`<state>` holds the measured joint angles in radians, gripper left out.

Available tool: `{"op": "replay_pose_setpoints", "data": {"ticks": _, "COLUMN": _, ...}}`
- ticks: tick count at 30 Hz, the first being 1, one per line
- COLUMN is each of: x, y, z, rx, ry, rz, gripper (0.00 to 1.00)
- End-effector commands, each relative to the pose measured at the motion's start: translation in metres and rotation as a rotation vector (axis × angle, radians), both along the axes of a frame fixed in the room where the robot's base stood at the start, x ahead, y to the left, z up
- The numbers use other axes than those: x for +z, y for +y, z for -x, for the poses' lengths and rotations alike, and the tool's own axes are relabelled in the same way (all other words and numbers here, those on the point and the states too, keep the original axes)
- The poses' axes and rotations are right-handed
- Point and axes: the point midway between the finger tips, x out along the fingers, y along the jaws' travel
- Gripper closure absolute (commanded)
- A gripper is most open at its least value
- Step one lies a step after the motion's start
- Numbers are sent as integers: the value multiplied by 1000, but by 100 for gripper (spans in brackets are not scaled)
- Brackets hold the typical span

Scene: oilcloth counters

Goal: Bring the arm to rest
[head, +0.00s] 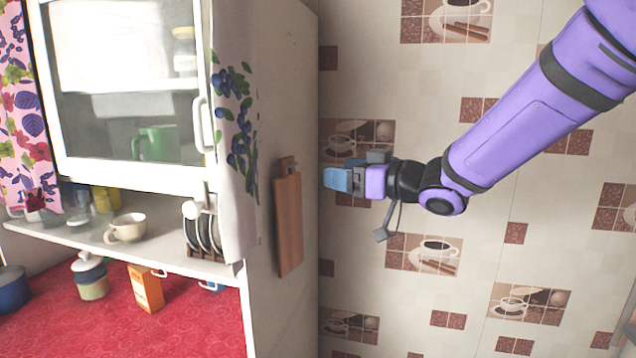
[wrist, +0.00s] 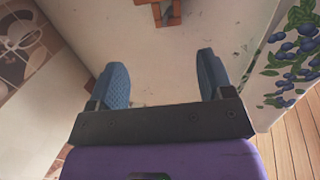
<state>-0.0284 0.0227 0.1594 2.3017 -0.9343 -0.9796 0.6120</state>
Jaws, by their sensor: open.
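My purple arm reaches in from the upper right in the head view. My gripper (head: 338,179) is held in the air in front of the tiled wall, just right of the white cupboard's side panel. In the wrist view, the two blue fingers of my gripper (wrist: 164,78) are spread wide apart with nothing between them. Beyond them is the cupboard's pale side panel (wrist: 165,60). I cannot tell the exact gap between the fingertips and the panel.
A wooden cutting board (head: 288,222) hangs on the cupboard's side. A berry-print towel (head: 234,150) hangs at its corner. A cup (head: 126,228) and a plate rack (head: 202,232) stand on the shelf. An orange box (head: 146,288) and a jar (head: 90,277) stand on the red oilcloth (head: 195,325).

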Motion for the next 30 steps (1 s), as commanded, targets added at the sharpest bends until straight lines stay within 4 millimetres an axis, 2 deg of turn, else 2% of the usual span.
{"op": "replay_pose_setpoints", "data": {"ticks": 5, "x": 13, "y": -38, "z": 1, "rx": -219, "ry": 9, "rz": 103, "gripper": 26}}
{"op": "replay_pose_setpoints", "data": {"ticks": 8, "x": 18, "y": -71, "z": 8, "rx": -384, "ry": 47, "rz": 181, "gripper": 26}}
{"op": "replay_pose_setpoints", "data": {"ticks": 14, "x": 19, "y": -137, "z": 43, "rx": -665, "ry": 188, "rz": 306, "gripper": 26}}
{"op": "replay_pose_setpoints", "data": {"ticks": 18, "x": 12, "y": -175, "z": 84, "rx": -808, "ry": 336, "rz": 372, "gripper": 26}}
{"op": "replay_pose_setpoints", "data": {"ticks": 21, "x": 3, "y": -195, "z": 120, "rx": -877, "ry": 461, "rz": 410, "gripper": 26}}
{"op": "replay_pose_setpoints", "data": {"ticks": 25, "x": -12, "y": -211, "z": 172, "rx": -920, "ry": 642, "rz": 444, "gripper": 26}}
{"op": "replay_pose_setpoints", "data": {"ticks": 30, "x": -30, "y": -216, "z": 236, "rx": -896, "ry": 855, "rz": 470, "gripper": 26}}
